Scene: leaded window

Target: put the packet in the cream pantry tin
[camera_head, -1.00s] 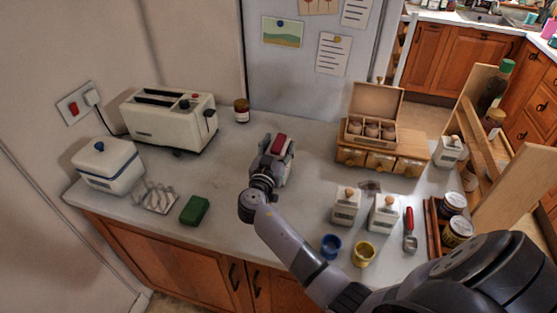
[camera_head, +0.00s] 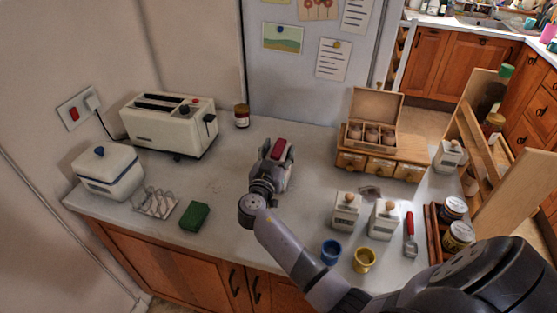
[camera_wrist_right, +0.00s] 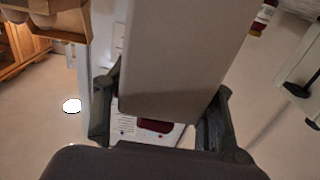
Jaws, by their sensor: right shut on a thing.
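My right gripper (camera_head: 275,150) is above the middle of the counter, shut on what appears to be the packet (camera_head: 279,148). A maroon part of it shows between the fingers in the head view. In the right wrist view the held packet (camera_wrist_right: 185,60) is a broad, plain grey-beige slab between the two dark fingers (camera_wrist_right: 160,115). Cream tins with wooden knobs stand at the right: one at the front (camera_head: 346,210), another beside it (camera_head: 384,219) and one farther back (camera_head: 448,156). Their labels are too small to read, so I cannot tell which is the pantry tin. My left gripper is out of view.
A cream toaster (camera_head: 168,127), a jar (camera_head: 241,116), a white lidded box (camera_head: 108,175) and a green block (camera_head: 195,216) are at the left. A wooden drawer unit (camera_head: 380,163) stands behind the tins. Blue (camera_head: 331,251) and yellow (camera_head: 364,260) cups are in front.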

